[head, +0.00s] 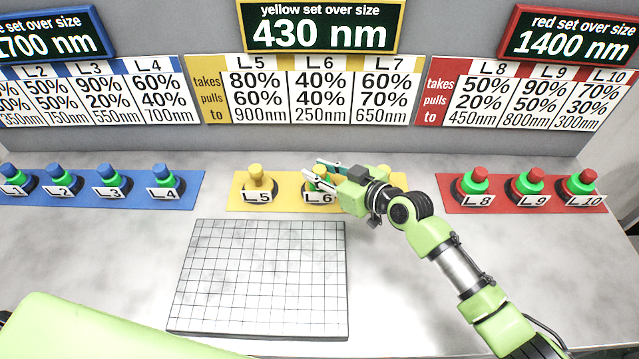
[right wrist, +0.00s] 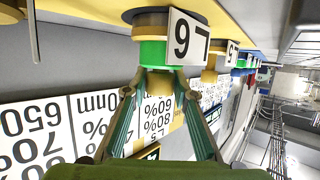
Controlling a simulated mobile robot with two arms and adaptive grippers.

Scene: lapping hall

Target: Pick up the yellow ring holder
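On a yellow mat (head: 240,203) stand yellow-topped ring holders with label plates. L5 (head: 257,178) stands clear at the left; its top is yellow and its base dark. L6 (head: 319,186) is partly covered by my right gripper (head: 318,170). In the right wrist view L6 (right wrist: 153,52) appears upside down, with a green band and a dark base. My right gripper's fingers (right wrist: 155,85) are apart, one on each side of its yellow top; contact is unclear. L7 is hidden behind the gripper. My left arm shows at the lower left; its gripper is out of frame.
Blue-topped holders stand on a blue mat (head: 120,202) at the left, red-topped ones on a red mat (head: 500,205) at the right. A gridded plate (head: 262,280) lies empty in front. A wall with percentage signs (head: 320,92) rises behind.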

